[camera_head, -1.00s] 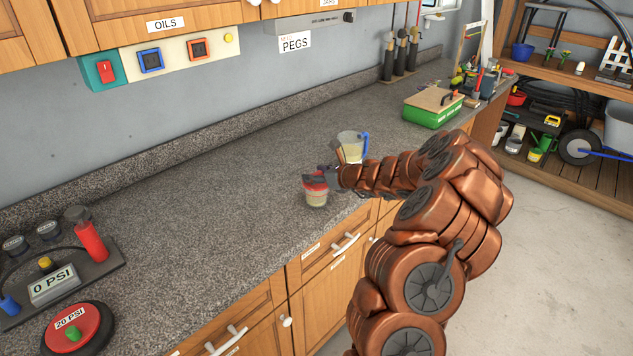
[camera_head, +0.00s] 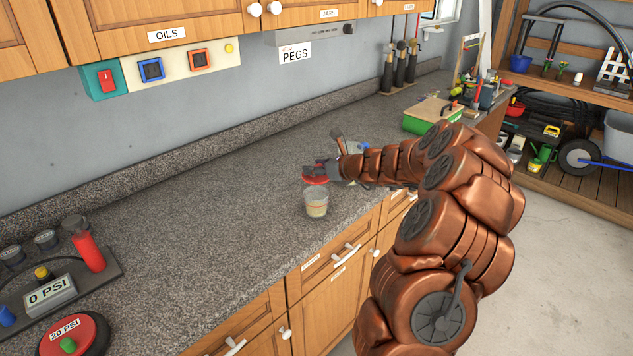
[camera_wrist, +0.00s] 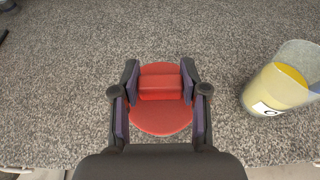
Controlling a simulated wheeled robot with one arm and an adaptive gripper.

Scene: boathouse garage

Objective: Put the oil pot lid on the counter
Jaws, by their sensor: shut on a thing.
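The red round lid with a block-shaped knob (camera_wrist: 160,115) is between the two fingers of my gripper (camera_wrist: 160,85), which is shut on the knob. In the head view the lid (camera_head: 315,181) is at the end of my gripper (camera_head: 318,170), just above and behind the oil pot. The oil pot (camera_head: 317,204) is a small clear pot with pale yellow contents, upright and uncovered near the front edge of the counter (camera_head: 200,220). The lid seems to be held above the counter; the exact gap cannot be told.
A clear container with yellow contents (camera_wrist: 280,90) stands right of the lid in the wrist view. A jug (camera_head: 356,147) is partly hidden behind my arm. A green box (camera_head: 428,120) stands farther right. A gauge panel (camera_head: 60,275) is at left. The counter's middle-left is clear.

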